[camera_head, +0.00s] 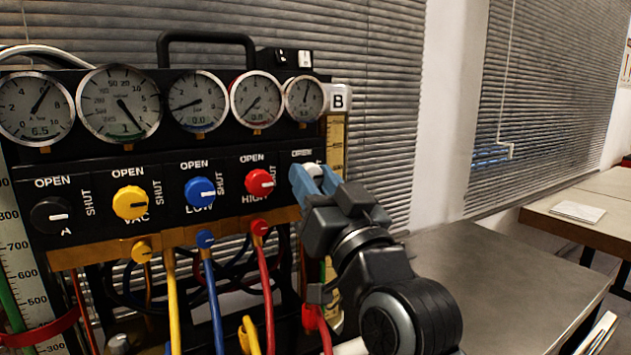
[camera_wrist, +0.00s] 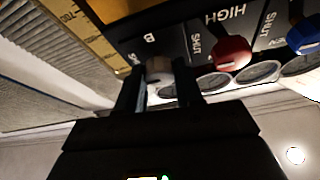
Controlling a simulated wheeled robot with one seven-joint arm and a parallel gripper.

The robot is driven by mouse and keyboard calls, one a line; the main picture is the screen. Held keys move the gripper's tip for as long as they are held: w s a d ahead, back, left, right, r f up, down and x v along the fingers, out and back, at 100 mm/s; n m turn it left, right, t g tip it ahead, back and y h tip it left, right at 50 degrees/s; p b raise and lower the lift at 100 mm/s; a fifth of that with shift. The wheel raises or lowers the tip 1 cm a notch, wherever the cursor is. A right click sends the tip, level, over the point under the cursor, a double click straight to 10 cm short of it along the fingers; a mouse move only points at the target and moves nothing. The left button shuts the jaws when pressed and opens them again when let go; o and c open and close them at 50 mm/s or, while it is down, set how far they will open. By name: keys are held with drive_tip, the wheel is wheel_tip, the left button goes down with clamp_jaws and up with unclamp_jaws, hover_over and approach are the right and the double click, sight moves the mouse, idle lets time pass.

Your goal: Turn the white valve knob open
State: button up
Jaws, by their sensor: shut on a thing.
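The white valve knob (camera_head: 314,170) is at the right end of the row of knobs on the black panel, under an OPEN label. My gripper (camera_head: 314,180) reaches it from the right front, with its blue fingers on either side of the knob. In the wrist view, the white knob (camera_wrist: 158,70) sits between the two dark fingers of my gripper (camera_wrist: 160,85), which is shut on it. The fingers hide most of the knob in the head view, so I cannot tell which way its pointer faces.
The red knob (camera_head: 260,182) is close on the left, then the blue knob (camera_head: 200,191), yellow knob (camera_head: 131,202) and black knob (camera_head: 51,215). Round gauges (camera_head: 120,103) sit above. Coloured hoses (camera_head: 208,290) hang below. A grey table (camera_head: 490,280) is at the right.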

drive_tip(key=shift+c, duration=1.2)
